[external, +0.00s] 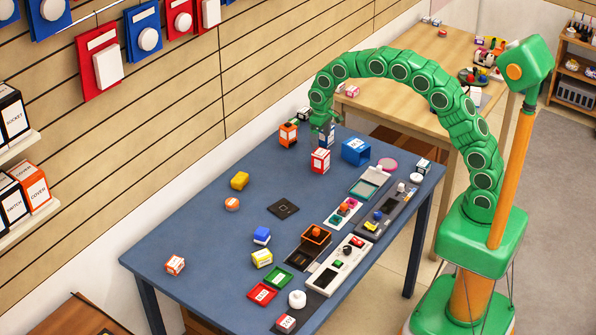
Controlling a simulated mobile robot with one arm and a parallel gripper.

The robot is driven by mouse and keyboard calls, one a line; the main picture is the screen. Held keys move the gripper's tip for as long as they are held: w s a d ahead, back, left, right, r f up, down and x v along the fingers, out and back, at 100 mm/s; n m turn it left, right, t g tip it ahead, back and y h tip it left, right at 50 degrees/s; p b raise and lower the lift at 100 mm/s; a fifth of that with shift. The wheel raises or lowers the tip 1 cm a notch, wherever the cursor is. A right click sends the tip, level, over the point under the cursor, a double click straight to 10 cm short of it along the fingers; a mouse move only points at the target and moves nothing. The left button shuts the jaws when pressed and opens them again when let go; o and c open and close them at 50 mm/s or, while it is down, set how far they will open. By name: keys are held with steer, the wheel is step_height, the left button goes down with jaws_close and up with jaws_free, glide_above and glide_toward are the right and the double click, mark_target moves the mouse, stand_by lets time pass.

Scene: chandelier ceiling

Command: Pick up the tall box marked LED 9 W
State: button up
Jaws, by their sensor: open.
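My gripper (326,136) hangs from the end of my green arm, pointing down near the far edge of the blue table (190,235). It is open, and its fingertips are small and hard to make out. A red and white upright box (320,162) stands just below and in front of it; I cannot tell whether they touch. An orange and black upright box (288,135) stands to the left of the gripper. The print on both boxes is too small to read, so I cannot tell which is marked LED 9 W.
A blue box (355,151) stands close to the gripper's right. Trays with small parts line the table's right side. A slatted wall (185,110) rises behind. The table's left middle is mostly clear.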

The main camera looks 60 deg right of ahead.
mark_target(321, 152)
step_height(321, 152, down, 3)
steer(key=shift+f, duration=0.1)
steer(key=shift+s+a+f, duration=0.1)
steer(key=shift+f, duration=1.75)
steer(key=shift+s+f, duration=0.1)
steer(key=shift+f, duration=1.7)
steer(key=c, duration=1.1)
steer(key=shift+r, duration=0.15)
